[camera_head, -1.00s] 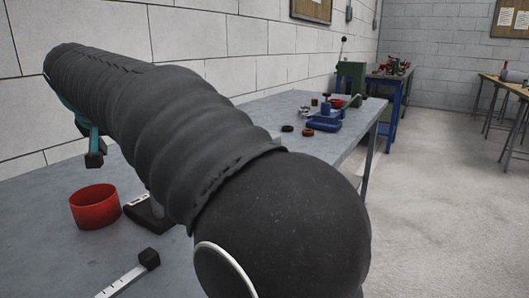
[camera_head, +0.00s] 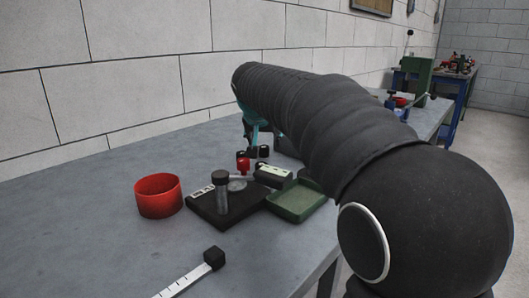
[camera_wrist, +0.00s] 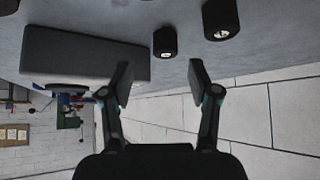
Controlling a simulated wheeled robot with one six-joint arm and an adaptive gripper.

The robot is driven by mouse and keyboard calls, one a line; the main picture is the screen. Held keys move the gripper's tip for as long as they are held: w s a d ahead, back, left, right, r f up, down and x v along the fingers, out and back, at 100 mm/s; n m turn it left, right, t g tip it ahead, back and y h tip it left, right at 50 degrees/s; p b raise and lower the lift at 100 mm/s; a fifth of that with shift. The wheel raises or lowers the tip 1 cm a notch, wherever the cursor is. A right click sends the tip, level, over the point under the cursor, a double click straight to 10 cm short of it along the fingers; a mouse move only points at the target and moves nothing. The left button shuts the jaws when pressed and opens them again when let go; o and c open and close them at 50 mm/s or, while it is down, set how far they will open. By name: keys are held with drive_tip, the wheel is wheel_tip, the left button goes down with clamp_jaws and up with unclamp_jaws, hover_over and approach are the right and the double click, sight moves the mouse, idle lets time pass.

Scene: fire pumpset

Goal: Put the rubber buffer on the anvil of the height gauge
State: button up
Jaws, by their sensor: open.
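In the wrist view, two black cylinders with metal studs in their ends, which look like rubber buffers (camera_wrist: 165,42) (camera_wrist: 221,20), are on the grey bench. One is beyond the gap between my fingertips, apart from them. My gripper (camera_wrist: 160,84) is open and empty. In the head view its teal part (camera_head: 251,130) shows behind my arm, with small dark and red items just below. The height gauge has a black base (camera_head: 213,208), a round grey anvil (camera_head: 237,184) and a post with a black cap (camera_head: 221,178). My arm hides part of the bench.
A red ring (camera_head: 158,196) stands left of the gauge; a green tray (camera_head: 300,204) is on its right. A ruler with a black block (camera_head: 214,259) lies in front. A dark box (camera_wrist: 85,65) is close left in the wrist view. The left bench is clear.

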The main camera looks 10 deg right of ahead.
sight(264, 146)
drive_tip(key=shift+w+a+x, duration=0.1)
drive_tip(key=shift+a+x, duration=0.05)
drive_tip(key=shift+x, duration=1.35)
drive_tip(key=shift+w+a+x, duration=0.15)
drive_tip(key=shift+x, duration=1.35)
drive_tip(key=shift+r, duration=0.15)
drive_tip(key=c, duration=1.1)
drive_tip(key=shift+c, duration=0.2)
